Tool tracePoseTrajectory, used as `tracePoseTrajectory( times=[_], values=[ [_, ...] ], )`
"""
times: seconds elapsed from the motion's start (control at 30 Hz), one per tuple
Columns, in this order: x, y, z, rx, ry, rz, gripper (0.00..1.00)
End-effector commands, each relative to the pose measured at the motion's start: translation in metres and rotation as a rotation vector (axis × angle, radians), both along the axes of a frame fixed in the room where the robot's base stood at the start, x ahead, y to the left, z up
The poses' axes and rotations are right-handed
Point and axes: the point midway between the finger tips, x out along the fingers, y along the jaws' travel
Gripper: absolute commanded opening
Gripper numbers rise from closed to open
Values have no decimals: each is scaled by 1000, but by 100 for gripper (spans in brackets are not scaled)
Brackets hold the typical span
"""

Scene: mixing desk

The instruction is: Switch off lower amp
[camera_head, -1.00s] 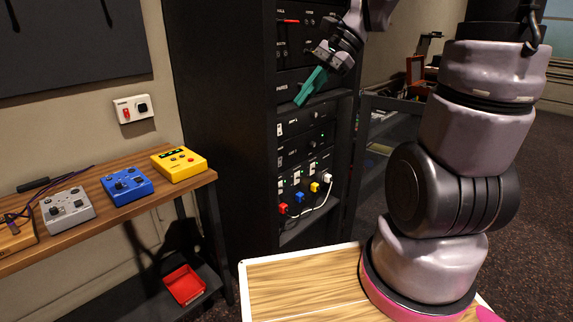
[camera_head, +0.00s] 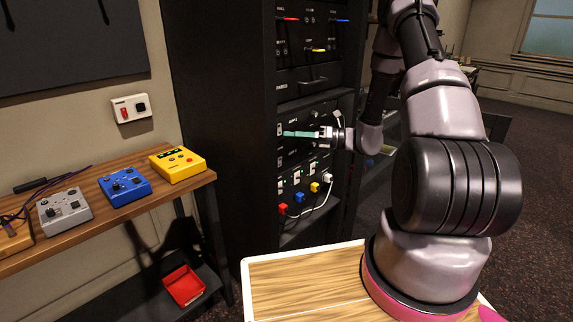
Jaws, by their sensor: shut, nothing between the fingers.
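Two black amps sit one above the other in the dark rack. My gripper (camera_head: 286,134) has teal fingers, shut and empty. It lies level across the front of the rack, pointing left, its tips close to the upper amp's switch and above the lower amp's switch. Whether it touches the panel cannot be told. The fingers and wrist hide part of both amp fronts.
Below the amps are a row of white switches (camera_head: 297,178) with green lights and coloured plugs, including a red one (camera_head: 283,208) and a white cable. A drawer and panels with coloured levers sit above. A wooden bench (camera_head: 83,212) with pedals stands at left.

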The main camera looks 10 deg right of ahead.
Motion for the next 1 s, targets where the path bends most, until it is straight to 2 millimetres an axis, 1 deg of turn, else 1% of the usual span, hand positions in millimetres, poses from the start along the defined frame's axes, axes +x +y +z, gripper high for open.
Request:
tracePoseTrajectory(
  times=[0.03,0.17,0.23,0.3,0.4,0.5,0.6,0.7,1.0],
  values=[
    [6,-7,-19,48,57,-48,0],
    [22,-25,-61,170,195,-178,0],
    [27,-36,-86,235,265,-252,0],
    [31,-46,-110,297,330,-320,0],
    [33,-60,-142,376,409,-410,0],
    [32,-70,-168,434,466,-480,0],
    [31,-77,-185,474,505,-529,0],
    [30,-81,-194,495,525,-553,0],
    [30,-83,-197,501,530,-563,0]
  ],
)
